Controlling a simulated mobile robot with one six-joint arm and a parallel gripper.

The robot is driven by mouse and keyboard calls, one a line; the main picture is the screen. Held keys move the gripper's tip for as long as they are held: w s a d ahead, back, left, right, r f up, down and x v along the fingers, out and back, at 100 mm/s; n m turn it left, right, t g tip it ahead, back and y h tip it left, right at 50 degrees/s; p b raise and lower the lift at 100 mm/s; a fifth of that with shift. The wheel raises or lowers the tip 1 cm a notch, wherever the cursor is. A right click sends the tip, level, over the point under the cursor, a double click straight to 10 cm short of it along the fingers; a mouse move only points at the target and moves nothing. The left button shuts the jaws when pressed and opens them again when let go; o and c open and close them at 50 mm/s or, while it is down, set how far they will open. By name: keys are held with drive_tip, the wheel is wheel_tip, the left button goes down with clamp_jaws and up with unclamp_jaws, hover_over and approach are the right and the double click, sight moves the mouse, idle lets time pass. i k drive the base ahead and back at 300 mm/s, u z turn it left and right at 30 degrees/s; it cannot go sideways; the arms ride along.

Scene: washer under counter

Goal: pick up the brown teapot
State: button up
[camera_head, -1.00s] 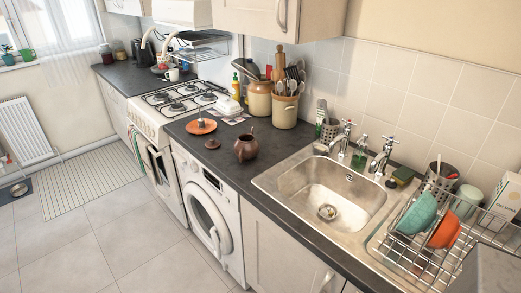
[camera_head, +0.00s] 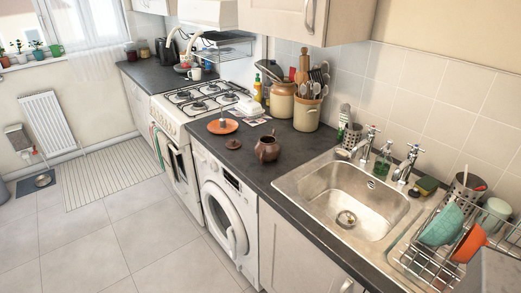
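The brown teapot (camera_head: 267,149) stands upright on the dark counter (camera_head: 262,180) above the washing machine (camera_head: 222,212), to the left of the sink. Its top is open. A small dark round piece (camera_head: 233,144), which looks like its lid, lies on the counter to its left. My gripper is not in view. A grey shape at the lower right edge may be part of my body.
An orange plate (camera_head: 222,126) with a small object on it lies behind the teapot, near the stove (camera_head: 190,104). The utensil crock (camera_head: 307,112) stands at the wall. The steel sink (camera_head: 349,195) and dish rack (camera_head: 428,262) are right. The floor in front is clear.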

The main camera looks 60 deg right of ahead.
sight(268, 149)
drive_tip(key=i, duration=0.85)
drive_tip(key=z, duration=0.05)
